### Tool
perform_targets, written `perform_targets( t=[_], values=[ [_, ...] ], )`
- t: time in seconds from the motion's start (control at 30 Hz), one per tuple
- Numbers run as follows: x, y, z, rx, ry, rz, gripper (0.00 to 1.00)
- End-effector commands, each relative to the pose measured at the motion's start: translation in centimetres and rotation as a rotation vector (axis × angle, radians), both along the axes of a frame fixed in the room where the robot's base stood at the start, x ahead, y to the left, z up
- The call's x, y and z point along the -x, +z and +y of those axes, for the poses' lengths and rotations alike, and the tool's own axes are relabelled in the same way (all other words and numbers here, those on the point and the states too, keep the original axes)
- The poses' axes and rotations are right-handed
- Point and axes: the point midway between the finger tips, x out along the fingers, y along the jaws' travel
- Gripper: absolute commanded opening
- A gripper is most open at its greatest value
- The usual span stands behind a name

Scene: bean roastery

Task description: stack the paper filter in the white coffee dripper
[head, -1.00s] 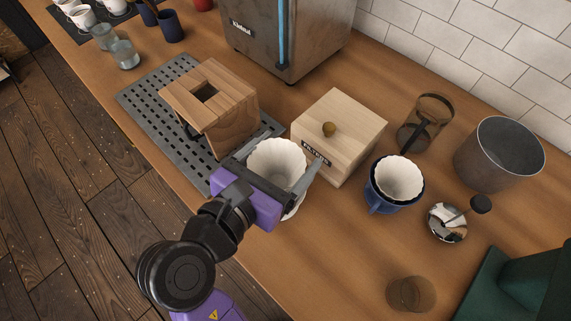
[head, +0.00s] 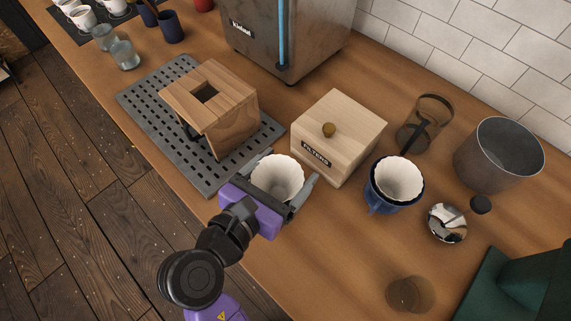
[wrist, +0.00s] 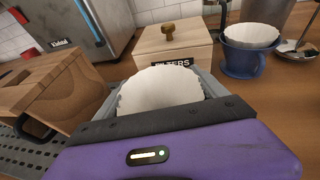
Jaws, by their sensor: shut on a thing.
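My purple gripper (head: 284,174) is shut on a white, scalloped paper filter (head: 277,180), with one finger on each side of it. The filter is upright, mouth up, low over the counter in front of the wooden FILTERS box. It also shows between the fingers in the wrist view (wrist: 160,88). I cannot make out the white dripper separately now; the filter and gripper cover the spot where a white shape showed below earlier. I cannot tell whether the filter touches it.
A blue dripper (head: 380,205) with a white filter (head: 399,180) in it stands right of the FILTERS box (head: 345,130). A wooden stand (head: 225,120) on a grey drip tray (head: 140,105) is at left. A glass (head: 411,294) stands front right. Counter between is clear.

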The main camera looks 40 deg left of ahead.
Motion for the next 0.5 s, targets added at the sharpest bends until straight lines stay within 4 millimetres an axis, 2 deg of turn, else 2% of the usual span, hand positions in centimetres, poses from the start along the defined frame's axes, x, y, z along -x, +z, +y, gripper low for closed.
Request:
perform_targets(
  t=[0.1,0.13,0.2,0.23,0.5],
  values=[
    [0.00,-0.10,0.01,0.000,0.000,0.000,0.45],
    [0.00,-0.10,0.01,0.000,0.000,0.000,0.84],
    [0.01,-0.09,0.01,0.000,0.000,0.000,0.97],
    [0.01,-0.09,0.01,0.000,0.000,0.000,1.00],
    [0.00,0.08,0.03,-0.001,0.000,-0.001,1.00]
  ],
)
